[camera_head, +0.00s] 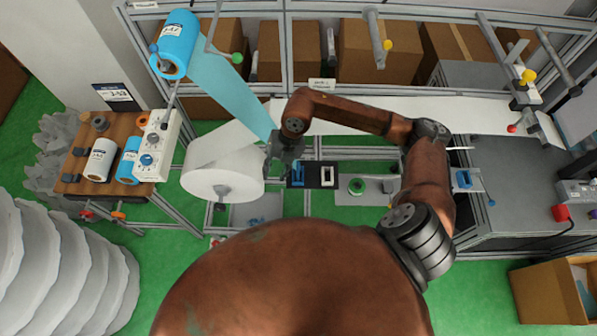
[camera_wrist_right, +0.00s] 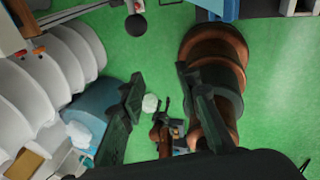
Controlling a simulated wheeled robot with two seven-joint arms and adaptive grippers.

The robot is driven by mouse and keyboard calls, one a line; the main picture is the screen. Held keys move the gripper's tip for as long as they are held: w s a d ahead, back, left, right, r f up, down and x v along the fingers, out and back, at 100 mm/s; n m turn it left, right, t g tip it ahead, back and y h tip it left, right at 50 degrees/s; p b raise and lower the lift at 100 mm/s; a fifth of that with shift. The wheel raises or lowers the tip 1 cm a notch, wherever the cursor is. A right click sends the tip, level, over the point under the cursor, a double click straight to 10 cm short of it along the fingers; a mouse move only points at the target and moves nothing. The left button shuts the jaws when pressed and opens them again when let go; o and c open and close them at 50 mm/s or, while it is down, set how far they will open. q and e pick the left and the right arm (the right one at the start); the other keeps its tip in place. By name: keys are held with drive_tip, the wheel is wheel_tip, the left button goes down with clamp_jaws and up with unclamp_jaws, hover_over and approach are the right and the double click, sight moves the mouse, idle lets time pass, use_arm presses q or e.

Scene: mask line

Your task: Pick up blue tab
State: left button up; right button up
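A small blue tab (camera_head: 297,174) stands on a dark plate (camera_head: 312,182) near the middle of the head view, with a white tab (camera_head: 327,175) to its right. My right gripper (camera_head: 284,163) hangs just left of and above the blue tab, close to it; I cannot tell from the head view whether they touch. In the right wrist view the two fingers of my right gripper (camera_wrist_right: 165,95) are spread apart with nothing between them. A blue block, perhaps the same tab, is cut off at that view's top edge (camera_wrist_right: 218,8). My left gripper is not in view.
A large white roll (camera_head: 222,183) stands just left of my right gripper. A blue strip (camera_head: 235,90) runs down from a blue roll (camera_head: 178,42) towards the gripper. A grey plate with a green ring (camera_head: 356,187) lies right of the tabs. Metal rails frame the line.

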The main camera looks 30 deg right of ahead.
sight(298, 167)
drive_tip(key=d+h, duration=0.1)
drive_tip(key=d, duration=0.2)
drive_tip(key=w+d+m+h, duration=0.1)
drive_tip(key=d, duration=0.2)
drive_tip(key=d+h, duration=0.1)
drive_tip(key=d, duration=0.2)
drive_tip(key=shift+w+d+f+h, duration=0.1)
drive_tip(key=shift+w+f+h, duration=0.15)
drive_tip(key=shift+h, duration=0.15)
drive_tip(key=shift+d+f, duration=0.15)
drive_tip(key=shift+f, duration=0.1)
wheel_tip(298, 167, down, 6)
drive_tip(key=shift+f+p, duration=0.1)
drive_tip(key=shift+p, duration=1.15)
drive_tip(key=shift+f, duration=0.35)
clamp_jaws()
